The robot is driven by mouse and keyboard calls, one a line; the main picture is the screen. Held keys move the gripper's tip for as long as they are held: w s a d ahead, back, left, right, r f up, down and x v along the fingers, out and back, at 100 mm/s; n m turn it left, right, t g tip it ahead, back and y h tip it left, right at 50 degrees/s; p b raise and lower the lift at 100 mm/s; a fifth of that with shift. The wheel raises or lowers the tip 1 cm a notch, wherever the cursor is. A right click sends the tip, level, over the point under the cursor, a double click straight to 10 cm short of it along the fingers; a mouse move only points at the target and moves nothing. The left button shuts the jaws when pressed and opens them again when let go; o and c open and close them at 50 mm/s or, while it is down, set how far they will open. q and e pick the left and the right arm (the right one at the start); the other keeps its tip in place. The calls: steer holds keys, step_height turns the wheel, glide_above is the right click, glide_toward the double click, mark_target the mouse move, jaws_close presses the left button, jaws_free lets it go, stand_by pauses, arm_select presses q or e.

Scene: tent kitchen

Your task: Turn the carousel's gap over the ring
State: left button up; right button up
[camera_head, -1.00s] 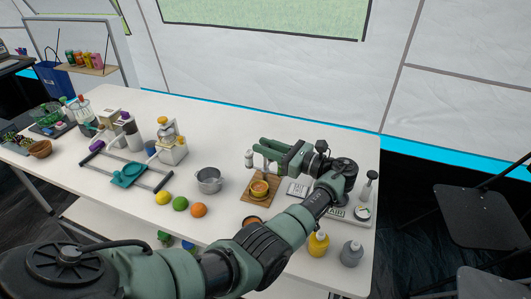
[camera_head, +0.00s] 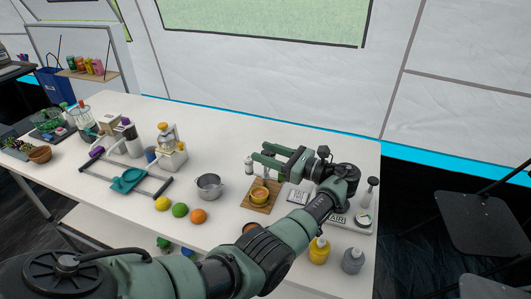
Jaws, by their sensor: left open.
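My left gripper (camera_head: 263,154) is open, its two green fingers pointing left over the right half of the table. I see nothing between the fingers. Below them a round yellow and brown piece (camera_head: 260,195) sits on a wooden board (camera_head: 248,206); I cannot tell whether it is the carousel. A white stand with a yellow top (camera_head: 171,150) is farther left, apart from the gripper. No gap or ring can be made out at this size. My right gripper is not in view.
A metal pot (camera_head: 209,187), a lemon (camera_head: 162,203), a lime (camera_head: 180,210) and an orange (camera_head: 198,216) lie left of the board. Yellow (camera_head: 319,252) and grey (camera_head: 353,260) bottles stand near the front right edge.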

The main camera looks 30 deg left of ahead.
arm_select(q)
steer(key=d+b, duration=0.2)
steer(key=d, duration=0.5)
steer(key=shift+w+d, duration=0.25)
steer(key=shift+w, duration=0.05)
